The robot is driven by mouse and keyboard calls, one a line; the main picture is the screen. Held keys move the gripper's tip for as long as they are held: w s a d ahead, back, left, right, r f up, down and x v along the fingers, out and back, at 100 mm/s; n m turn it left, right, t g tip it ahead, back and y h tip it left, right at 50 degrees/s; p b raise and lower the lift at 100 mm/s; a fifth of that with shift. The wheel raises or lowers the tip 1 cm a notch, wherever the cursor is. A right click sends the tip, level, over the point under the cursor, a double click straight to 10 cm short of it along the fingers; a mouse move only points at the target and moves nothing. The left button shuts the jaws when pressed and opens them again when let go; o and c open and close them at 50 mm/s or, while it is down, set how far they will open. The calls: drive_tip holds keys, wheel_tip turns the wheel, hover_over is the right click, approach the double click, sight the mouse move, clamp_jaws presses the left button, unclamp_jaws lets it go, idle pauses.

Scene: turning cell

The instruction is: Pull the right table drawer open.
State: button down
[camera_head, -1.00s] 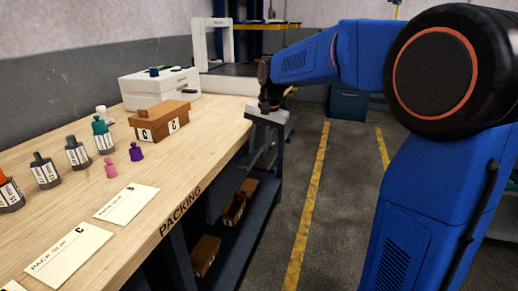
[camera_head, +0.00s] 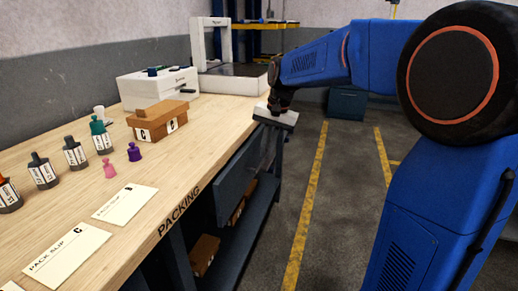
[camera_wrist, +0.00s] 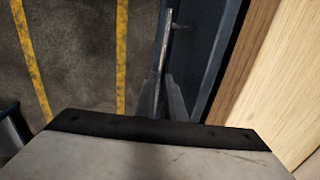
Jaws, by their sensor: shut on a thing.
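The right table drawer (camera_head: 236,178) is dark blue-grey and sits under the edge of the packing table (camera_head: 190,176). Its front stands out from the table edge, so the drawer is partly open. In the wrist view the drawer (camera_wrist: 205,50) lies beside the wooden top. Its thin grey bar handle (camera_wrist: 165,45) runs lengthwise between my gripper's fingers. My gripper (camera_wrist: 161,97) is shut on the handle. In the head view my wrist and the pale gripper body hide the fingertips.
On the table stand a brown box (camera_head: 160,120), a white machine (camera_head: 158,88), several small bottles and paper slips. A lower shelf (camera_head: 245,222) holds brown bins. The floor (camera_head: 345,200) with yellow lines is clear at right.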

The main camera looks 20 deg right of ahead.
drive_tip(key=s+d, duration=0.8)
drive_tip(key=d, duration=0.3)
drive_tip(key=s+d, duration=0.8)
drive_tip(key=d, duration=0.4)
drive_tip(key=shift+s, duration=0.35)
drive_tip(key=shift+d, duration=0.1)
drive_tip(key=c, duration=1.8)
unclamp_jaws()
drive_tip(key=shift+c, duration=0.2)
wheel_tip(320, 180, up, 17)
drive_tip(key=s+d, duration=0.2)
drive_tip(key=shift+d, duration=0.35)
